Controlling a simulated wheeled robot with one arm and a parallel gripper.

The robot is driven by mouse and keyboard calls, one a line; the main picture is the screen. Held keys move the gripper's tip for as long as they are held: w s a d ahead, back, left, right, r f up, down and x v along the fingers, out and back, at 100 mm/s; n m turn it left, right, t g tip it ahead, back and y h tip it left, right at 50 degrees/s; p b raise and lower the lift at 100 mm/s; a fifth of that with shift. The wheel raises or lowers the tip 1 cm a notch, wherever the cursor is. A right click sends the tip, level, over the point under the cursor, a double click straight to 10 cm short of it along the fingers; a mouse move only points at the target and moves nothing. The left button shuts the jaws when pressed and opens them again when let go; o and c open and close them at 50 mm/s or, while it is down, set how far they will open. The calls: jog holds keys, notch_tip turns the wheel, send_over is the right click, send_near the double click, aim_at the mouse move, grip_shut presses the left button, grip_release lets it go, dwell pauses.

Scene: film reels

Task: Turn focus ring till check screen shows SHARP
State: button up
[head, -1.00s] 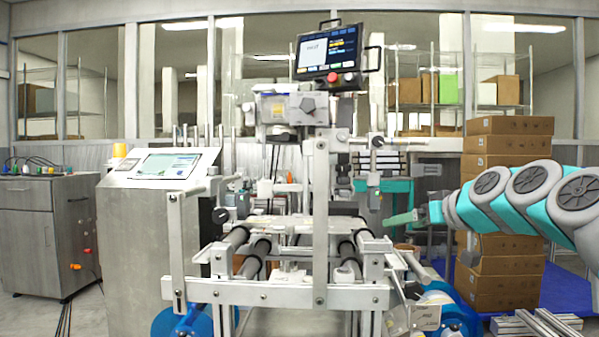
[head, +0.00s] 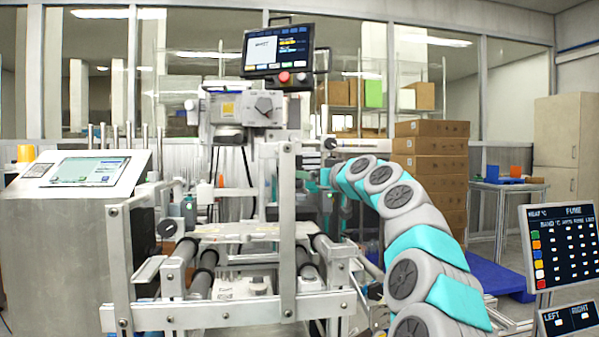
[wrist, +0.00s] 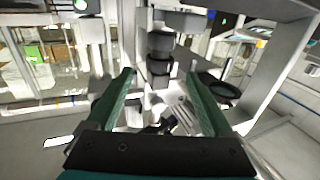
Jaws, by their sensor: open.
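In the wrist view, a stack of dark cylindrical rings (wrist: 160,45) hangs below a light block between my fingers. It looks like the lens with the focus ring, but I cannot tell which band is the ring. My gripper (wrist: 160,74) is open, with one green finger on each side of the picture and nothing held. In the head view my arm reaches from the lower right to the machine's right side, and its fingers are hidden behind the frame. A dark monitor (head: 290,39) on top of the machine has a white panel; its small word is not clearly readable.
A metal frame with rollers (head: 205,270) and upright posts stands before me. A console with a tilted screen (head: 90,170) is at left. Stacked cartons (head: 430,165) stand behind my arm. A dark button panel (head: 562,246) is at right.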

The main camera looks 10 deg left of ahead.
jog(key=shift+p+x, duration=1.25)
jog(key=shift+x, duration=1.2)
jog(key=shift+f, duration=0.1)
grip_shut()
